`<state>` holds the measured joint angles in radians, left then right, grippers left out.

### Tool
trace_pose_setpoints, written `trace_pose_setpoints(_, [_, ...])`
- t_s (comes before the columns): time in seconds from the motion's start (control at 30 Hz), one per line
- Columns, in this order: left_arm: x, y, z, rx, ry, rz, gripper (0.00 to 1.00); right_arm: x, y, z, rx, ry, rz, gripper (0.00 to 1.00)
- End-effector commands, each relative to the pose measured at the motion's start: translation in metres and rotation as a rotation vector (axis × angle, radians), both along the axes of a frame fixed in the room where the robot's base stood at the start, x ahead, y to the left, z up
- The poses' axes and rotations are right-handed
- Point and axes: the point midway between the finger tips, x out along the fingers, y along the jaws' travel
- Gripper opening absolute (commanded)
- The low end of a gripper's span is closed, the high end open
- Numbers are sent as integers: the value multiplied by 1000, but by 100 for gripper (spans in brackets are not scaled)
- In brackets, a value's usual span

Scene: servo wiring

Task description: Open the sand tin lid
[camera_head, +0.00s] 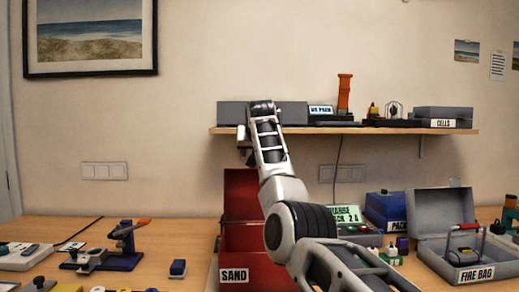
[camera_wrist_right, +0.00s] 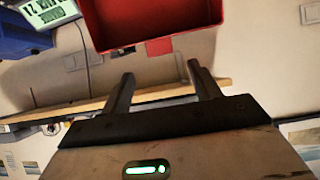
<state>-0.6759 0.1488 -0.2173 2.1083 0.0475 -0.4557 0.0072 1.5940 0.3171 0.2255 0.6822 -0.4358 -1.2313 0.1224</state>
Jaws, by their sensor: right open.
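The red sand tin (camera_head: 262,262) with its white SAND label stands at the bottom middle of the head view. Its red lid (camera_head: 240,190) stands raised, about upright, at the back of the tin. The lid also fills the top of the right wrist view (camera_wrist_right: 150,25), with a small red tab (camera_wrist_right: 158,46) on its edge. My right gripper (camera_wrist_right: 163,82) is open and empty, its fingertips apart from the tab. In the head view it (camera_head: 244,155) is just above the lid's upper edge, partly hidden by my arm. My arm also hides the tin's right part. My left gripper is not in view.
A wall shelf (camera_head: 360,130) with boxes is behind my right gripper. The open grey fire bag case (camera_head: 450,250) and a blue pack box (camera_head: 390,208) stand at right. A blue tool with an orange handle (camera_head: 120,250) stands at left.

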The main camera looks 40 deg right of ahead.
Motion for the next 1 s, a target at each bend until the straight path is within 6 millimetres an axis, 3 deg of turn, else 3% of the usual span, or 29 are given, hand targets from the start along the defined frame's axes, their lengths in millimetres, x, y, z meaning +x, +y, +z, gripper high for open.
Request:
trace_pose_setpoints(0.1, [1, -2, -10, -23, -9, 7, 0, -19, 16, 11, -2, -6, 1, 62])
trace_pose_setpoints(0.43, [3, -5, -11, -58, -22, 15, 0, -63, 48, 49, -2, -3, 0, 62])
trace_pose_setpoints(1.0, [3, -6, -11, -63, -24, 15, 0, -73, 55, 57, -1, -2, 0, 62])
